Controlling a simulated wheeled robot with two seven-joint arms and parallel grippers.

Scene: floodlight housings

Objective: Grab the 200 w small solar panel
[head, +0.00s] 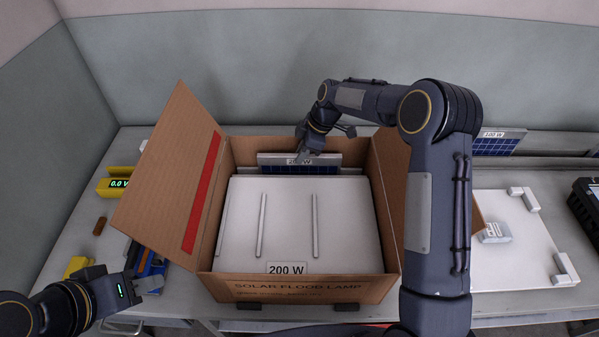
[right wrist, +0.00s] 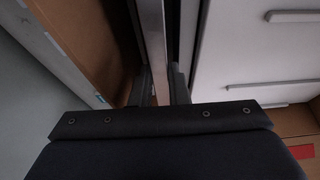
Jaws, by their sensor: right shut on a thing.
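The 200 W small solar panel (head: 284,169) stands on edge at the back of the open cardboard box (head: 310,287); its label and a strip of blue cells show. My right gripper (head: 308,155) reaches down to its top edge. In the right wrist view the fingers (right wrist: 160,88) are shut on the panel's thin metal edge (right wrist: 151,45), between the box's back wall and the white housing. A white housing (head: 340,225) labelled 200 W fills most of the box and hides the panel's lower part. My left gripper (head: 148,279) is at the lower left, away from the panel; its finger gap is unclear.
A box flap (head: 170,180) stands up at the left. A yellow meter (head: 114,184) and tools lie left of the box. A 100 W panel (head: 497,144) and a white plate (head: 505,255) with corner blocks are at the right.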

